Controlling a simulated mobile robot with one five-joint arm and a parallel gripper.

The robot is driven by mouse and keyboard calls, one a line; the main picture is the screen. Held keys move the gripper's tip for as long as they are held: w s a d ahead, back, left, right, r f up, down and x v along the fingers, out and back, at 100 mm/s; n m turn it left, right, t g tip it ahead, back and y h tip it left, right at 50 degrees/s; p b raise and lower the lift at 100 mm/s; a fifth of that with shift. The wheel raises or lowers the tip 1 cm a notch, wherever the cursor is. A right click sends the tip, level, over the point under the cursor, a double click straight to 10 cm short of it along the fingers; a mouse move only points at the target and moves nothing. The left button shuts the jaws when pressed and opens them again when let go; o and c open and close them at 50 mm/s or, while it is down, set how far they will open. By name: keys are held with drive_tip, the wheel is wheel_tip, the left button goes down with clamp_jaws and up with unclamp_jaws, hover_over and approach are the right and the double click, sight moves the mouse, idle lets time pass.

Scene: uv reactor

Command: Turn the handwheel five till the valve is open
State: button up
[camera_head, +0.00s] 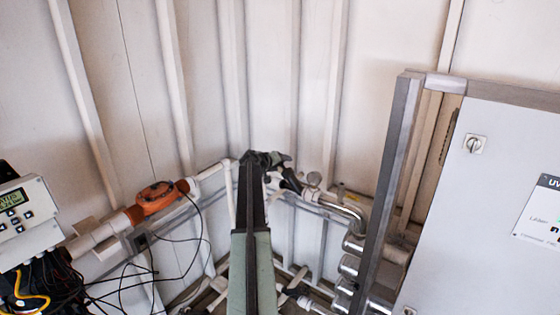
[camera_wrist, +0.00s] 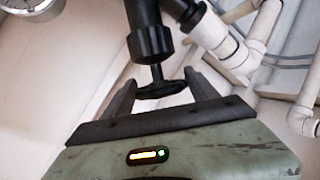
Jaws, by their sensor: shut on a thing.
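The handwheel (camera_wrist: 160,91) is a small black handle on a short stem below a black valve body (camera_wrist: 152,42), in the middle of the wrist view. My gripper (camera_wrist: 159,80) has one dark finger on each side of this handle and is shut on it. In the head view my arm reaches away to the corner, and my gripper (camera_head: 265,160) is at the pipes there, beside black valve parts (camera_head: 290,182). The handle itself is hidden in the head view. No number on it is readable, and I cannot tell how far the valve is open.
White pipes (camera_wrist: 235,50) run close right of the valve. A round gauge (camera_wrist: 25,5) is at upper left in the wrist view. In the head view, a grey cabinet (camera_head: 480,200) stands right, and an orange device (camera_head: 157,198), controller (camera_head: 22,215) and loose cables are left.

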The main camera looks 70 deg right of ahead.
drive_tip(key=n+t+p, duration=0.1)
drive_tip(key=n+t+y+p, duration=0.1)
drive_tip(key=p, duration=0.1)
drive_tip(key=shift+w+d+r+y, duration=0.1)
drive_tip(key=shift+r+y, duration=0.15)
drive_tip(key=shift+y, duration=0.05)
drive_tip(key=shift+f+n+t+y+p, duration=0.25)
drive_tip(key=shift+n+t+y+p, duration=0.3)
drive_tip(key=shift+t+p, duration=0.25)
drive_tip(key=shift+w, duration=0.1)
drive_tip(key=shift+f, duration=0.15)
drive_tip(key=o, duration=1)
drive_tip(key=shift+a+r+p, duration=0.25)
drive_tip(key=shift+p, duration=0.05)
drive_tip(key=p+v, duration=0.5)
drive_tip(key=v, duration=0.2)
